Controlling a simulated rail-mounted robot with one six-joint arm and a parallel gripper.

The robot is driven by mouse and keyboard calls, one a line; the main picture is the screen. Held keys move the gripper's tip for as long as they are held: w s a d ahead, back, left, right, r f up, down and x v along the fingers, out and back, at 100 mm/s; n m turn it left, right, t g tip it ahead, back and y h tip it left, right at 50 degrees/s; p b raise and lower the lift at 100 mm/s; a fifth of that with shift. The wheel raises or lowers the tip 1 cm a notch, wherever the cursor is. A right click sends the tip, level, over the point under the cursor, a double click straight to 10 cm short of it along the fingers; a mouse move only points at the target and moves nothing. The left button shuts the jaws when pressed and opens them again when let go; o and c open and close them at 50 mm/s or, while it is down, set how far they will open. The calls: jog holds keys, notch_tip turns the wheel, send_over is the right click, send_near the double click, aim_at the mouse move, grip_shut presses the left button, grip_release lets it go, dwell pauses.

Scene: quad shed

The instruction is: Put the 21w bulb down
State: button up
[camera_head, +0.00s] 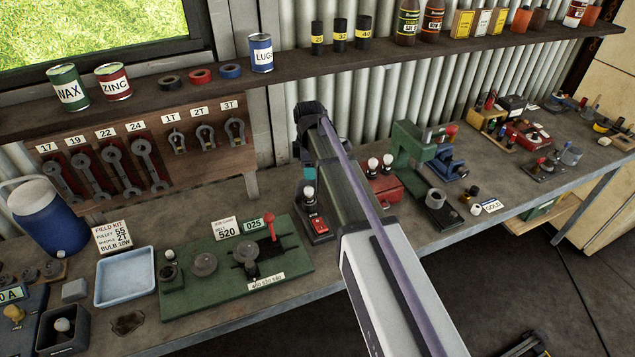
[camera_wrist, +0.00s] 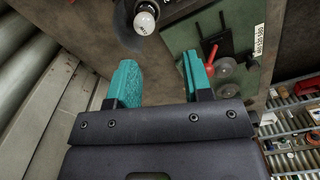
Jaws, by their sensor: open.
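A white bulb (camera_head: 309,193) stands upright on a small dark stand with a red switch (camera_head: 318,224) on the bench. The wrist view shows this bulb (camera_wrist: 145,20) beyond my fingertips, with marks on it too small to read. My gripper (camera_wrist: 160,80) is open, its teal fingers apart, with nothing between them. In the head view my gripper (camera_head: 309,172) is just above the bulb, mostly hidden by my arm. More white bulbs stand on a red block (camera_head: 385,188) to the right. I cannot tell from the markings which bulb is the 21w.
A green board (camera_head: 200,300) with pulleys and a red lever lies left of the stand. A pale blue tray (camera_head: 125,277) and a field kit card (camera_head: 111,237) are farther left. A green press (camera_head: 408,145) stands at the right. The shelf (camera_head: 300,65) runs above.

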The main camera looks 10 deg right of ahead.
jog(key=s+m, duration=1.5)
jog(key=s, duration=0.9)
jog(key=shift+s+m, duration=0.25)
jog(key=shift+m, duration=0.15)
